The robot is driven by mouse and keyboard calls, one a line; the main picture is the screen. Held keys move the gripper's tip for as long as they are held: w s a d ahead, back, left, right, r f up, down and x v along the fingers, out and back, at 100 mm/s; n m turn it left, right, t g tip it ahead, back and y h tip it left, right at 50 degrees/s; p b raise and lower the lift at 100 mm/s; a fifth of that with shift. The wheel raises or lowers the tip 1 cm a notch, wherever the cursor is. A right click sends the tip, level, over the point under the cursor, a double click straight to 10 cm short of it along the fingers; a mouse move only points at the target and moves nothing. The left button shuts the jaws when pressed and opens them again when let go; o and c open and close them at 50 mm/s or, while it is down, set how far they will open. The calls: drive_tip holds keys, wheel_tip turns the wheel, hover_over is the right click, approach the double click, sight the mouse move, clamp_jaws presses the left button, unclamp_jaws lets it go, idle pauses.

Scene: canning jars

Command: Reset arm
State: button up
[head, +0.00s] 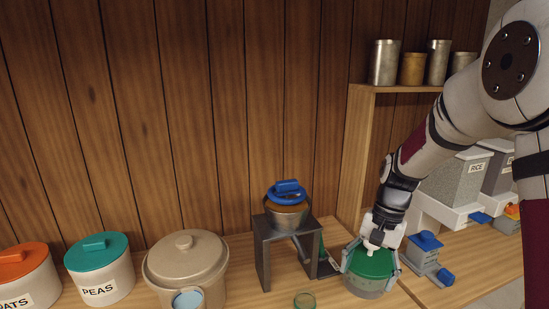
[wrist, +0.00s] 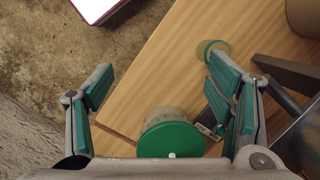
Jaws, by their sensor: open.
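My gripper (head: 371,270) is open, pointing down at a jar with a green lid (head: 371,262) on the wooden counter. In the head view its fingers show on both sides of the jar. In the wrist view, my gripper (wrist: 160,85) has its fingers spread wide, and the green lid (wrist: 170,139) shows between them, low in the picture. I cannot tell whether the fingers touch the jar. My arm reaches down from the upper right.
A dark metal stand (head: 262,252) holding a blue-topped pot (head: 287,210) stands left of my gripper. A small green-rimmed glass (head: 304,299) is in front. A beige lidded pot (head: 185,262) and canisters are further left. Grey rice dispensers (head: 455,181) and a blue-topped device (head: 428,258) are right.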

drive_tip(key=s+a+r+n+t+h, duration=0.1)
drive_tip(key=s+a+r+n+t, duration=0.15)
drive_tip(key=s+r, duration=0.75)
drive_tip(key=s+r+n+t+h, duration=0.1)
drive_tip(key=s+r+n+t, duration=0.3)
drive_tip(key=s+r, duration=0.4)
drive_tip(key=s, duration=0.4)
drive_tip(key=shift+s+d, duration=0.2)
drive_tip(key=shift+s, duration=0.1)
drive_tip(key=shift+o, duration=0.2)
drive_tip(key=shift+n+t, duration=0.25)
